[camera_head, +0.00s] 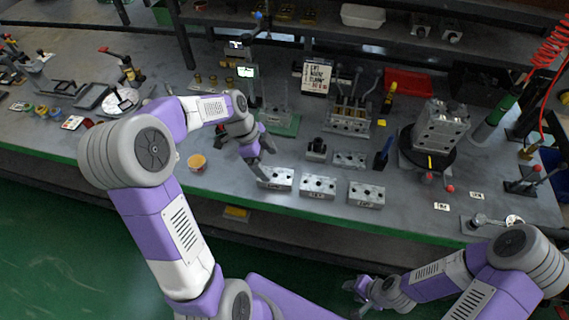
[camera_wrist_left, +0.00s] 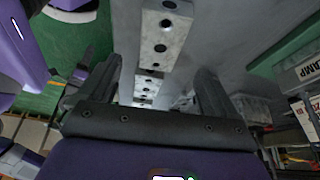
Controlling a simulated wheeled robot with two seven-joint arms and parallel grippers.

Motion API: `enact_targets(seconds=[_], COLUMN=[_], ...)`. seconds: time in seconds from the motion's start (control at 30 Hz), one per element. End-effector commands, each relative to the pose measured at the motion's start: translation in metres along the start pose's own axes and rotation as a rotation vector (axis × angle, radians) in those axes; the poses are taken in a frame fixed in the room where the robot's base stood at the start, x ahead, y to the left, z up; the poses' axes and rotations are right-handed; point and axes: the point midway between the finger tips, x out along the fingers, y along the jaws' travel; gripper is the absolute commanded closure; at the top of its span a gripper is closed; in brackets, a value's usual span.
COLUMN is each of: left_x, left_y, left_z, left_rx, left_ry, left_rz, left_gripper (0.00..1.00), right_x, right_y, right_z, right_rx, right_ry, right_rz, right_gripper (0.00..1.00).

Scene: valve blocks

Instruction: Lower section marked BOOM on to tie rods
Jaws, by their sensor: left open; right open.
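Three grey metal valve sections with dark holes stand in a row along the bench front: a left one (camera_head: 275,178), a middle one (camera_head: 318,186) and a right one (camera_head: 366,194). Their front labels are too small to read, so I cannot tell which is BOOM. My left gripper (camera_head: 266,164) is open at the left section, with its fingertips close to it. The left wrist view shows holed sections (camera_wrist_left: 165,35) in line beyond and between the open fingers (camera_wrist_left: 160,85). Upright tie rods (camera_head: 352,95) rise from a grey block (camera_head: 349,122) farther back. My right gripper (camera_head: 364,292) is open and empty, off the bench front.
Another flat holed block (camera_head: 349,160) and a small black part (camera_head: 316,149) lie behind the row. A lettered board (camera_head: 317,77) stands beside the rods. A taller valve assembly (camera_head: 440,127) sits on a black round stand (camera_head: 427,158) to the right.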

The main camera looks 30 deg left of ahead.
Motion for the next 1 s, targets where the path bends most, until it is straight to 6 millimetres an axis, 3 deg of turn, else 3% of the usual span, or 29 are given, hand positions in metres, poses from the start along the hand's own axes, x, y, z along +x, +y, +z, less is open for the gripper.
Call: enact_targets(seconds=[0.37, 0.6, 0.87, 1.0], left_x=[0.036, 0.072, 0.076, 0.076], left_y=[0.000, 0.000, -0.001, -0.001], left_z=[0.003, 0.006, 0.006, 0.006], left_rx=[-0.002, -0.001, -0.002, -0.002], left_ry=[0.000, 0.000, 0.000, 0.000], left_rz=[0.003, 0.004, 0.001, 0.001], left_gripper=[0.08, 0.08, 0.08, 0.27], right_x=[0.012, 0.025, 0.024, 0.024], right_y=[0.005, 0.009, 0.009, 0.009], right_z=[0.000, -0.001, -0.001, -0.001], right_rx=[0.001, 0.001, 0.001, 0.000], right_ry=[-0.002, -0.001, -0.001, -0.001], right_rz=[0.000, 0.000, 0.000, 0.000], right_gripper=[0.57, 0.57, 0.57, 0.57])
